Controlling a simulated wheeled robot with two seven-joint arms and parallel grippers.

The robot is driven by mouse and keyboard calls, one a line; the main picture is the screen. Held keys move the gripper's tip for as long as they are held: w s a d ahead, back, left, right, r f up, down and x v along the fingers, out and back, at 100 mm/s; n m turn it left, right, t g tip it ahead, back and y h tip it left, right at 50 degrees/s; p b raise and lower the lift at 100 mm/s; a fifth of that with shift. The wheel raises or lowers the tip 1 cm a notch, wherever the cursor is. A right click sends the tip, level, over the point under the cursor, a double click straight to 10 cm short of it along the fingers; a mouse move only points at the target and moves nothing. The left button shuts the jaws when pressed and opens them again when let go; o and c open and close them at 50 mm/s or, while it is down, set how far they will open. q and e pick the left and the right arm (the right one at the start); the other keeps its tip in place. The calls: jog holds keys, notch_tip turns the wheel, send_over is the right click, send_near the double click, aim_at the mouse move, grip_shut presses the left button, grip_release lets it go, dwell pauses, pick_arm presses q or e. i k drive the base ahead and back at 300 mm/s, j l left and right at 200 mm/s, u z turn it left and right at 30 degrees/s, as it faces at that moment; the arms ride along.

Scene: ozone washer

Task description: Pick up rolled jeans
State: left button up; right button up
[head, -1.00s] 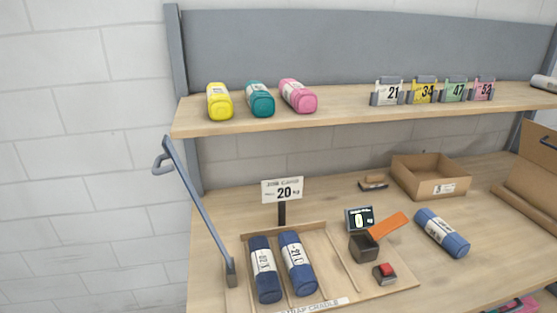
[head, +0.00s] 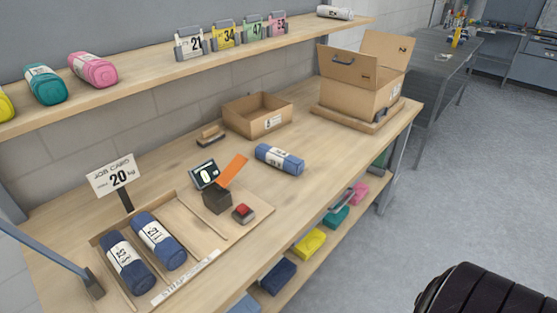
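Three blue rolls with white labels, which look like rolled jeans, are on the workbench. One roll (head: 279,159) lies alone on the bare bench top near the middle. Two more rolls, the left one (head: 127,262) and the right one (head: 159,240), lie side by side in a shallow wooden tray (head: 229,234) at lower left. The job card (head: 114,175) behind the tray reads 20 kg. Neither of my grippers shows. A dark rounded part of my own body fills the lower right corner, apart from the bench in the picture.
An open cardboard box (head: 361,90) stands at the bench's far right, and a low open box (head: 257,115) stands behind the lone roll. A small display (head: 205,174), an orange flap (head: 232,171) and a red button (head: 243,212) sit by the tray. Coloured rolls lie on shelves above and below.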

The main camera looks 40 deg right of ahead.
aim_at(284, 161)
jog(key=l+u, duration=0.2)
jog(key=l, duration=2)
jog(key=k, duration=0.05)
